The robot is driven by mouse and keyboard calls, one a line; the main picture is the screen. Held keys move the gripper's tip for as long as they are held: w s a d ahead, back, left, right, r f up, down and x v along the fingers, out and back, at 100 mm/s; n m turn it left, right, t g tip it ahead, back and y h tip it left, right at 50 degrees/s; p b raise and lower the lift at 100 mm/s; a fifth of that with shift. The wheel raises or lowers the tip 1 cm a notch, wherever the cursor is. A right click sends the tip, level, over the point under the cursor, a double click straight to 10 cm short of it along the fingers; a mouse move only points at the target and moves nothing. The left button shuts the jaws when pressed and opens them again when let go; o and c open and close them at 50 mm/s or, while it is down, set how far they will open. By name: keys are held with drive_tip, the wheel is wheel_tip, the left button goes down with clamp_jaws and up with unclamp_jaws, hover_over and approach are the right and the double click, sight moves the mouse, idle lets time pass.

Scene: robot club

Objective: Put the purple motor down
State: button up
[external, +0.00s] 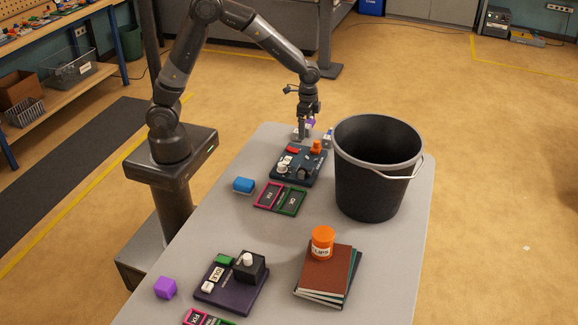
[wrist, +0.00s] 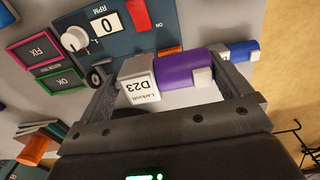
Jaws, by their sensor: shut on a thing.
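My gripper (wrist: 168,95) is shut on the purple motor (wrist: 180,70), which lies crosswise between the two fingers. The motor has a white label block reading "D23" at its left end and a pale stub at its right. In the external view my gripper (external: 306,125) is at the far end of the grey table (external: 385,260), and a bit of the purple motor (external: 311,121) shows beside the fingers. I cannot tell whether the motor touches the table. The dark blue test board (external: 314,180) with an RPM display, knob and red switch is close by.
A blue motor (external: 328,134) and an orange part (external: 316,146) are close to my gripper. Pink FIX (external: 258,204) and green OK (external: 300,203) frames lie past the board. A black bucket (external: 375,175) stands on the right.

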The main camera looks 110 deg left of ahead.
drive_tip(key=s+d+m, duration=0.3)
drive_tip(key=d+m, duration=0.2)
drive_tip(key=d, duration=1.3)
drive_tip(key=s+d+m, duration=0.2)
drive_tip(key=d+m, duration=0.2)
drive_tip(key=d, duration=1.4)
drive_tip(key=s+d+m, duration=0.5)
drive_tip(key=s+d, duration=0.4)
drive_tip(key=s, duration=0.3)
drive_tip(key=s+d+m, duration=0.4)
drive_tip(key=s+d, duration=0.5)
drive_tip(key=s, duration=0.4)
hover_over(197, 236)
wheel_tip(197, 236, down, 7)
drive_tip(key=shift+s+r, duration=0.1)
drive_tip(key=shift+f, duration=1.95)
drive_tip(key=o, duration=0.7)
drive_tip(key=shift+f, duration=0.2)
drive_tip(key=shift+c, duration=0.2)
drive_tip(key=shift+o, duration=0.4)
